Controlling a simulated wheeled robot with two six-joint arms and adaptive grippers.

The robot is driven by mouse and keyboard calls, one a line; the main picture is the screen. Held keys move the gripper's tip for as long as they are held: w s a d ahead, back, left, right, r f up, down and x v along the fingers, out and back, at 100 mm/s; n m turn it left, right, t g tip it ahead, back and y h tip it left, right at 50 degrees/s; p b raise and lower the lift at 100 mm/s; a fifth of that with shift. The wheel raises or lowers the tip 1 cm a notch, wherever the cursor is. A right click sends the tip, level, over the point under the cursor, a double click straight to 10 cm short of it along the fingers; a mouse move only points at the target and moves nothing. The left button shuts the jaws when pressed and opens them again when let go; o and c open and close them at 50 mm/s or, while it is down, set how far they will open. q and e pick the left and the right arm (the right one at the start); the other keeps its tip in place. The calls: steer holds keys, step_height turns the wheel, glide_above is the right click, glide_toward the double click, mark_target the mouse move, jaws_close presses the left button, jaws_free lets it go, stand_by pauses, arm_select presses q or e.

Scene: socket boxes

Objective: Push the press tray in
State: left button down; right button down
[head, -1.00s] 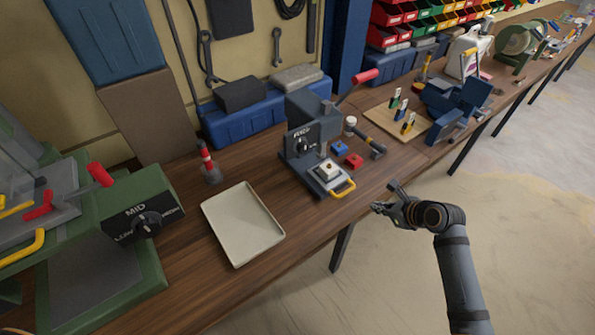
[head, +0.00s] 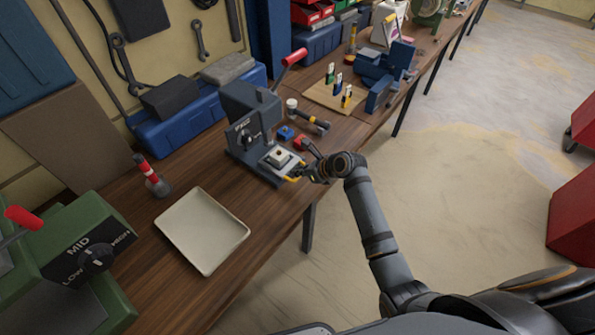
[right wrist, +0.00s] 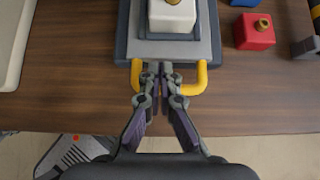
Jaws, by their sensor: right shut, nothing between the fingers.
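The small grey press (head: 248,125) stands on the bench. Its grey tray (right wrist: 203,45) sticks out at the front and carries a white block (right wrist: 172,15) with a brass top. A yellow handle (right wrist: 203,78) is on the tray's front edge. My right gripper (right wrist: 162,68) is shut and empty, its fingertips at the tray's front edge between the two sides of the handle. Whether they touch the edge I cannot tell. In the head view the right gripper (head: 308,173) is at the handle, partly hidden by its own wrist. My left gripper is not in view.
A red block (right wrist: 255,32) and a blue block (head: 286,132) lie to the right of the tray. A cream tray (head: 203,230) lies to the left of the press. A larger green machine (head: 75,240) stands at the far left.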

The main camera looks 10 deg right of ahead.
mark_target(283, 164)
steer(key=shift+w+a+f, duration=0.15)
steer(key=shift+w, duration=0.1)
steer(key=w+a, duration=0.2)
steer(key=w, duration=0.1)
steer(key=shift+a+p, duration=0.25)
steer(key=shift+p, duration=0.15)
steer(key=shift+w+a, duration=0.3)
